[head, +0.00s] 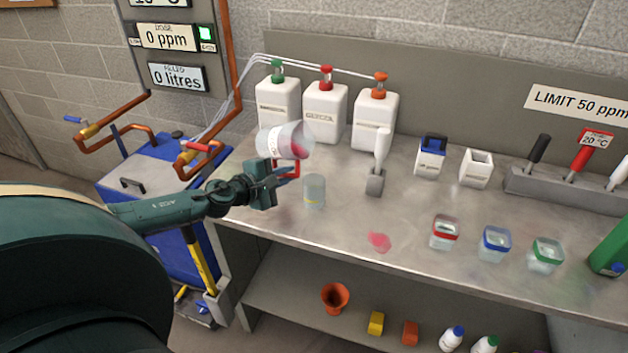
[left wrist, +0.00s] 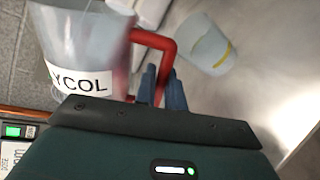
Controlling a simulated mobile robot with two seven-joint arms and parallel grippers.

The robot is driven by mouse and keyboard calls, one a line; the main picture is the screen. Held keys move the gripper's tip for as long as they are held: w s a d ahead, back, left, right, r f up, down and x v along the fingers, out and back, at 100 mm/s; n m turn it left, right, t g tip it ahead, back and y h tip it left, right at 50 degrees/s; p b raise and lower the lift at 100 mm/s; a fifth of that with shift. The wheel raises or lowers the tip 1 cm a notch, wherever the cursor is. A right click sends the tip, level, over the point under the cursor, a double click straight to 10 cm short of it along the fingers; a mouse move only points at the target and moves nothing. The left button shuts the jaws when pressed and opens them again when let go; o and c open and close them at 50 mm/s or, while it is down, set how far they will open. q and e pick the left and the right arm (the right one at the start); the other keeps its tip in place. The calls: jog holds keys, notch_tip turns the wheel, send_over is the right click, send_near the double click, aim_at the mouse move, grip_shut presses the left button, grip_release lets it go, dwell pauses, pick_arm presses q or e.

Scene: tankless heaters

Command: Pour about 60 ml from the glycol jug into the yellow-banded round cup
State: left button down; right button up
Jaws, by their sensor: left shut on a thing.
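The glycol jug (head: 283,141) is clear with a white label and a red handle. It is off the bench and tipped well over to the right in the head view, with pink-red liquid towards its right end. My left gripper (head: 289,173) is shut on the jug's red handle (left wrist: 158,42). The left wrist view shows the jug's label (left wrist: 82,80), partly cut off. The yellow-banded round cup (head: 314,191) stands upright on the bench, below and slightly right of the jug. It also shows in the left wrist view (left wrist: 203,45). No falling stream is visible. My right gripper is not in view.
A pink-red patch (head: 379,242) lies on the bench (head: 340,222). White canisters (head: 325,112) stand behind the jug, and a white-handled tool in a grey holder (head: 375,185) is right of the cup. Square cups with red (head: 445,233), blue (head: 495,244) and green (head: 546,256) bands stand further right.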

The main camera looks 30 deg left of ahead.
pick_arm(q)
jog(key=shift+a+f+m, duration=0.1)
jog(key=shift+f+m, duration=0.2)
jog(key=shift+f, duration=0.2)
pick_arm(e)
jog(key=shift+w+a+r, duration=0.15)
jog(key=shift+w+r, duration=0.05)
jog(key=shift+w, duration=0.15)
pick_arm(q)
jog(key=shift+y, duration=0.3)
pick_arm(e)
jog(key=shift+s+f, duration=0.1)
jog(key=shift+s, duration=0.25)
pick_arm(q)
jog(key=shift+w+r+p, duration=0.1)
jog(key=shift+w+p, duration=0.05)
jog(key=shift+p, duration=0.25)
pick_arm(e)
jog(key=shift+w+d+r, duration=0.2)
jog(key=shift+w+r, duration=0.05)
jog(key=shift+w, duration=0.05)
pick_arm(q)
jog(key=shift+a+p, duration=0.3)
jog(key=shift+a, duration=0.05)
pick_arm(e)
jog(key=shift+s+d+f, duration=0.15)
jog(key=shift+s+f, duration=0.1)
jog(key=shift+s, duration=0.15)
